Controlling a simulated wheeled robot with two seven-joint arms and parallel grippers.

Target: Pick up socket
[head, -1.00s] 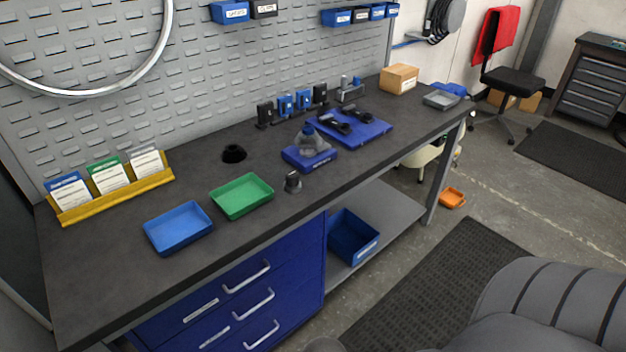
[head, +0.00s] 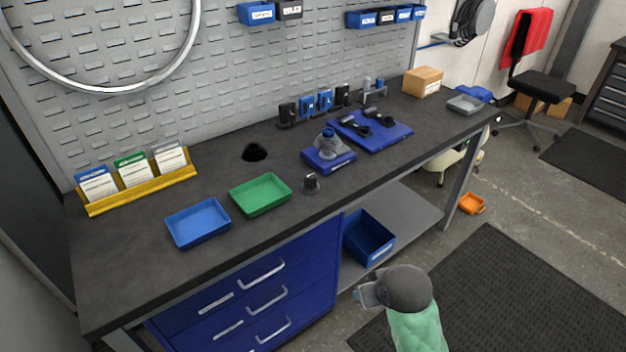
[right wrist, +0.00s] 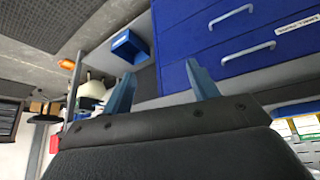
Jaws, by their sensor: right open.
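A small dark upright piece with a lighter top, which looks like the socket (head: 311,183), stands on the dark workbench (head: 130,270) near its front edge, right of the green tray (head: 261,195). It is too small to make out in detail. My right gripper (right wrist: 160,70) is open and empty, its two blue-grey fingers spread apart in the right wrist view, with the blue drawers beyond them. In the head view my right arm comes up from the bottom, in front of the bench and well apart from the socket. My left gripper is not in view.
A blue tray (head: 198,223) lies left of the green one. A blue block (head: 328,160) bearing a clear-and-blue item and a blue mat (head: 370,137) with black tools lie behind the socket. Blue drawers (head: 250,300) and a blue bin (head: 369,240) are below the benchtop.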

